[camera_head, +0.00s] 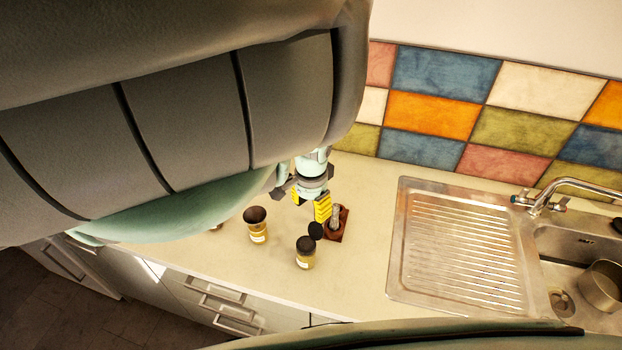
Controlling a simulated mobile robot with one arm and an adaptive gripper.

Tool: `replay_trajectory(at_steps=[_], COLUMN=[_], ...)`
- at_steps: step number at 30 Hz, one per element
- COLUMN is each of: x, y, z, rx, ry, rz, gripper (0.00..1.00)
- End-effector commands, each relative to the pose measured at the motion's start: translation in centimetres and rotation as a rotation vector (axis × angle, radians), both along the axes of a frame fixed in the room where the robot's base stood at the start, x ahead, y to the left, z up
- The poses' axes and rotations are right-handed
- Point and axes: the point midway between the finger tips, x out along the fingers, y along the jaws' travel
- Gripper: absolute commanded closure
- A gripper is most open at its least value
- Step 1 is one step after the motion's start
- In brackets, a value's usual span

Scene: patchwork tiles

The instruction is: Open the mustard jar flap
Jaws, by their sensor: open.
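Two small jars with yellowish bodies and pale labels stand on the counter, and I cannot tell which is the mustard jar. The nearer jar (305,255) has a dark top. A dark round piece (316,231) shows just behind it, and I cannot tell whether this is its raised flap or a separate thing. The other jar (257,231), to the left, has a wide brown top. My gripper (311,203), with yellow finger pads, is open above the counter, behind the nearer jar and in front of the tiled wall.
A reddish-brown block (338,224) with a greyish upright item stands just right of my gripper. A steel drainer (455,245) and sink with a tap (545,197) and pot (602,284) lie right. Bare counter (365,200) separates them. My arm covers the upper left.

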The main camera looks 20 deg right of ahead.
Motion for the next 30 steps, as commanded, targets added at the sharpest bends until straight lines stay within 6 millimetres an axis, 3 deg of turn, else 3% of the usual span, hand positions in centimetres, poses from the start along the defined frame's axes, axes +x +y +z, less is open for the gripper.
replay_trajectory(at_steps=[16, 30], x=[0.1, 0.0], y=[0.1, 0.0], z=[7.3, 8.1], rx=[0.002, 0.001], ry=[-0.002, 0.000], rz=[0.000, 0.001], gripper=[0.52, 0.52])
